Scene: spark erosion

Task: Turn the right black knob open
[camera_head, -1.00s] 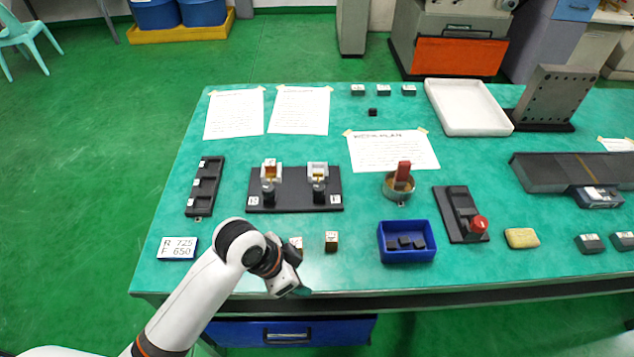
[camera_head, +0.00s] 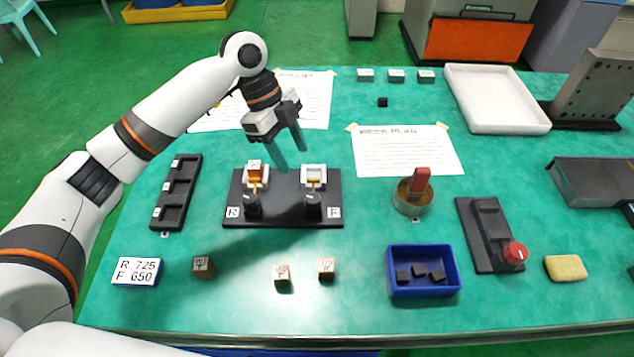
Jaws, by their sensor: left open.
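The right black knob (camera_head: 313,205) stands at the front right of a black base plate (camera_head: 284,213), below a white-grey holder (camera_head: 314,177) that looks empty. The left black knob (camera_head: 252,204) stands below a similar holder (camera_head: 256,174) with an orange-brown block in it. Labels sit at both front corners of the plate; the right one reads F. My left gripper (camera_head: 291,158) hangs above and behind the plate, its two fingers apart and pointing down with nothing between them. It is clear of both knobs. My right gripper is not in view.
A blue bin (camera_head: 423,271) with dark pieces and a round tin (camera_head: 411,198) with a red item stand to the right. A black slotted rack (camera_head: 177,192) lies left.

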